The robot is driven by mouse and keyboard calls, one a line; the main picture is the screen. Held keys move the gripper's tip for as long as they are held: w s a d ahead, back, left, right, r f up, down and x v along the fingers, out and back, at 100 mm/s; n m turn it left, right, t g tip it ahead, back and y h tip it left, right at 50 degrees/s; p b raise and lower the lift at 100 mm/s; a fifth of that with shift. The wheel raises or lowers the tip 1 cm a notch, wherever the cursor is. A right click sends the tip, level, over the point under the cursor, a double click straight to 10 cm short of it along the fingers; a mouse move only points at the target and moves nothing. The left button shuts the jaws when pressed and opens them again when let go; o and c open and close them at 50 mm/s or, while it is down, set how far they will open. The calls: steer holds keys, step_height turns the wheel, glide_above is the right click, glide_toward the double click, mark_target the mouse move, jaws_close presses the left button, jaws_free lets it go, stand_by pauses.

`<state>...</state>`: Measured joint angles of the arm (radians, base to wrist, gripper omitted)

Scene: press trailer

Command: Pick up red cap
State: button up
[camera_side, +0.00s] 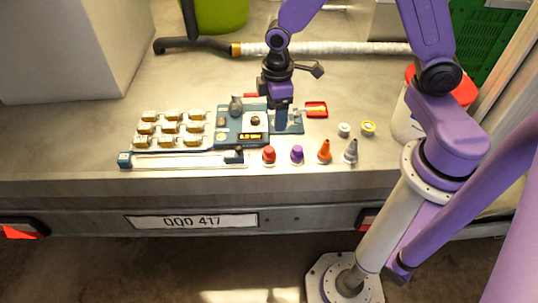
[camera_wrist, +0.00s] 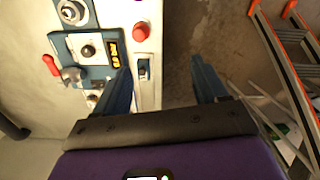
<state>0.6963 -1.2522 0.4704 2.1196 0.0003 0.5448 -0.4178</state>
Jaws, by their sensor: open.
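The red cap (camera_side: 268,154) is a small upright cone-like piece near the front edge of the grey work surface, left of a purple cap (camera_side: 297,153). In the wrist view the red cap (camera_wrist: 140,32) shows top centre, beyond the fingertips. My gripper (camera_side: 281,124) points down over the right part of the blue device, behind and slightly right of the red cap in the side view. In the wrist view my gripper (camera_wrist: 163,72) has its two blue fingers spread, with nothing held between them. The gripper's height above the surface is hard to judge.
An orange cone (camera_side: 324,151) and a grey cone (camera_side: 350,151) stand right of the purple cap. The blue device (camera_side: 230,138) with a display lies behind-left. A tray of several gold-topped pieces (camera_side: 170,129) is further left. The surface's front edge is close.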

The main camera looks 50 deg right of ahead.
glide_above(269, 148)
step_height(269, 148, down, 4)
steer(key=f, duration=1.2)
steer(key=shift+s+a+f, duration=0.1)
steer(key=shift+s, duration=0.15)
steer(key=shift+w+f, duration=0.15)
steer(key=shift+f, duration=2.75)
steer(key=c, duration=0.9)
